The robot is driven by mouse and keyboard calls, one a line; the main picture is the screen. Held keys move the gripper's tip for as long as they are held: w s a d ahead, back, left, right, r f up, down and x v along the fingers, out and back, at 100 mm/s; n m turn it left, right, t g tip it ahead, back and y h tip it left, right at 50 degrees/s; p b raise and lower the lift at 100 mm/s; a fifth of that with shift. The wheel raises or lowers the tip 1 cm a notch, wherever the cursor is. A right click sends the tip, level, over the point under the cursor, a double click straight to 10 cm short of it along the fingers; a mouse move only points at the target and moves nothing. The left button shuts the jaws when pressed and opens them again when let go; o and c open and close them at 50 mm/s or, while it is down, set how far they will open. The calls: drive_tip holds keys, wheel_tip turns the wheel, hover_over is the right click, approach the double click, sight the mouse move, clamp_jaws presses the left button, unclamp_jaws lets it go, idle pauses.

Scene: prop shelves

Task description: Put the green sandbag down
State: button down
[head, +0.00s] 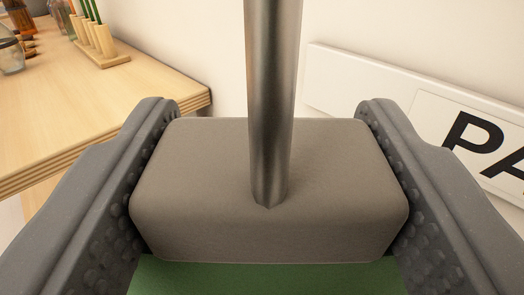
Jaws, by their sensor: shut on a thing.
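My gripper (268,112) is shut, its two dark grey jaws pressed on the left and right sides of a grey-brown, round-edged block. This block appears to be the grip part of the green sandbag (265,278). Only a strip of green shows under the block at the bottom edge, between the jaws. The rest of the sandbag is out of frame, and what lies under it is hidden. An upright metal rod (270,90) meets the top of the block; whether it is joined to it I cannot tell.
A light wooden shelf (110,112) stands at the left, with a wooden rack (98,42) holding green sticks and a glass jar (10,52) at its back. A pale wall is behind. A white sign (470,135) with black letters is at the right.

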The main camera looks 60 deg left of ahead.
drive_tip(key=shift+f+b, duration=0.65)
drive_tip(key=shift+f, duration=0.95)
drive_tip(key=c, duration=0.5)
unclamp_jaws()
drive_tip(key=shift+f, duration=0.1)
drive_tip(key=shift+p+v, duration=1.1)
drive_tip(key=shift+v, duration=5)
